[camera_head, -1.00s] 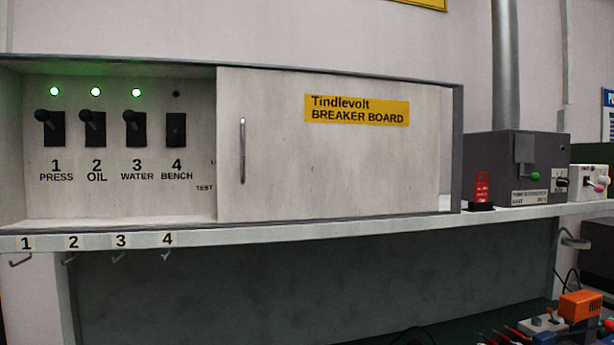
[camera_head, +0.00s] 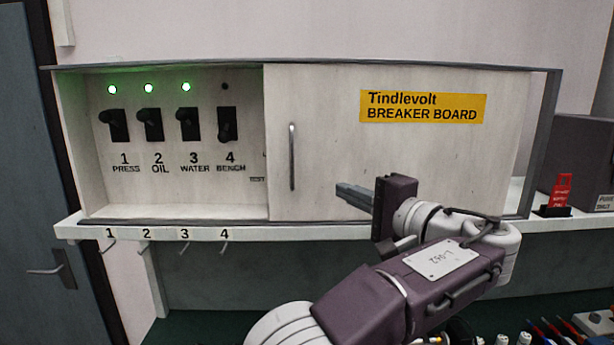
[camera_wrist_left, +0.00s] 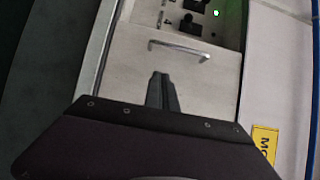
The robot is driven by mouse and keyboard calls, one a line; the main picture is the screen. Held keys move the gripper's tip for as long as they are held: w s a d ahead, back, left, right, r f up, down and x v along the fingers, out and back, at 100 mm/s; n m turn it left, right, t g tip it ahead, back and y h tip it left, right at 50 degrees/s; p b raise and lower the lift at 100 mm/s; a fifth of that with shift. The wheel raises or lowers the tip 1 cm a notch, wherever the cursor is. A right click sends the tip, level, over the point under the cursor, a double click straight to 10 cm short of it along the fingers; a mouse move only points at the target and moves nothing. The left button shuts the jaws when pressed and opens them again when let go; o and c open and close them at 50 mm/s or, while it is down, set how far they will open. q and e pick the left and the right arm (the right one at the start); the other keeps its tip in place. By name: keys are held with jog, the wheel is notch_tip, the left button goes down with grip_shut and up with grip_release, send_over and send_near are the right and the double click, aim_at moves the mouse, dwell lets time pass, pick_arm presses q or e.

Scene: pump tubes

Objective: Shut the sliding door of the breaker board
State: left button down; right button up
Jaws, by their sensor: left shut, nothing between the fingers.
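The breaker board's pale sliding door (camera_head: 430,180) covers the right part of the cabinet, with a yellow "Tindlevolt BREAKER BOARD" label. The left part stands open and shows the switches. The door's vertical metal handle (camera_head: 292,157) is near its left edge; the handle also shows in the left wrist view (camera_wrist_left: 180,47). My left gripper (camera_head: 352,196) is in front of the door, right of and a little below the handle. Its fingers (camera_wrist_left: 161,88) are shut with nothing between them. It is apart from the handle; whether it touches the door panel I cannot tell. My right gripper is out of view.
Switches 1 to 3 have green lights lit; switch 4 (camera_head: 227,125) has its light off. Small hooks hang under the numbered shelf edge (camera_head: 80,232). A red object (camera_head: 563,187) and a grey box (camera_head: 587,150) stand right of the cabinet. A dark door (camera_head: 25,200) is at far left.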

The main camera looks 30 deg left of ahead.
pick_arm(q)
jog(key=p+x, duration=0.1)
jog(key=x, duration=0.2)
jog(key=s+p+x, duration=0.1)
jog(key=x, duration=0.2)
jog(key=s+a+p+x, duration=0.1)
jog(key=x, duration=0.3)
jog(key=shift+s, duration=0.15)
jog(key=shift+d, duration=0.1)
